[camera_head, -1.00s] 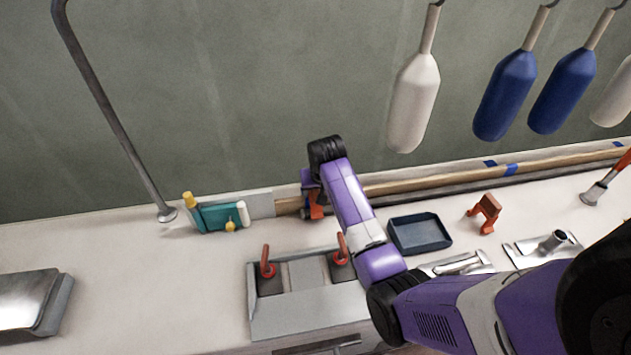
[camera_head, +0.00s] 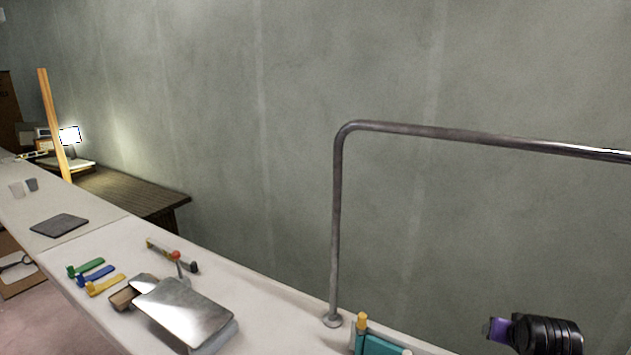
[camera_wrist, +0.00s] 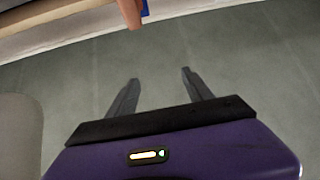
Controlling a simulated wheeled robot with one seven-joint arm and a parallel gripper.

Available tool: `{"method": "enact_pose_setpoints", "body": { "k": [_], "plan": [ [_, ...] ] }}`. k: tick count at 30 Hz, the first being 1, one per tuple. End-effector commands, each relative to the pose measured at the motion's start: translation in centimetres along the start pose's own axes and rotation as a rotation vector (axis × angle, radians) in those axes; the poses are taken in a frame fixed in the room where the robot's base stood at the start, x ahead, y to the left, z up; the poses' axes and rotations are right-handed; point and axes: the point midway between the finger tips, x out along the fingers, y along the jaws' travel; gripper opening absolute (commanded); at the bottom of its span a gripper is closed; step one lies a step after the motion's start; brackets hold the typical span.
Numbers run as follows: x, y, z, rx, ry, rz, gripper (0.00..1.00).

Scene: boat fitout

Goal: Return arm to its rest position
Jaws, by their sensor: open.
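My gripper (camera_wrist: 158,88) shows in the wrist view with its two grey fingers spread apart and nothing between them. Behind the fingers is only the grey-green wall. In the head view, a black and purple part of my arm (camera_head: 540,334) shows at the lower right, in front of the wall; the fingers are not visible there.
A bent metal rail (camera_head: 337,230) rises from the white counter (camera_head: 262,296). A teal object (camera_head: 378,345) stands by its foot. A shiny metal plate (camera_head: 185,310) and green, blue and yellow tools (camera_head: 95,274) lie left. In the wrist view, an orange piece (camera_wrist: 130,12) is at the top edge.

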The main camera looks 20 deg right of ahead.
Motion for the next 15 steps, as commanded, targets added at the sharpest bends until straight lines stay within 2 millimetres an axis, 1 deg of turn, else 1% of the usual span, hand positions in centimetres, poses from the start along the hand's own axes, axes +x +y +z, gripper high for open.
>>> {"method": "enact_pose_setpoints", "body": {
  "k": [3, 5, 7, 11, 15],
  "plan": [
    [-1.1, -1.2, -0.4, -0.033, 0.151, -0.037, 0.60],
    [-2.0, -2.1, 0.1, -0.053, 0.224, -0.059, 0.60],
    [-3.2, -3.2, 1.0, -0.076, 0.300, -0.089, 0.60],
    [-6.2, -5.4, 3.7, -0.119, 0.425, -0.148, 0.60],
    [-10.2, -7.3, 7.4, -0.161, 0.536, -0.217, 0.60]
  ]
}}
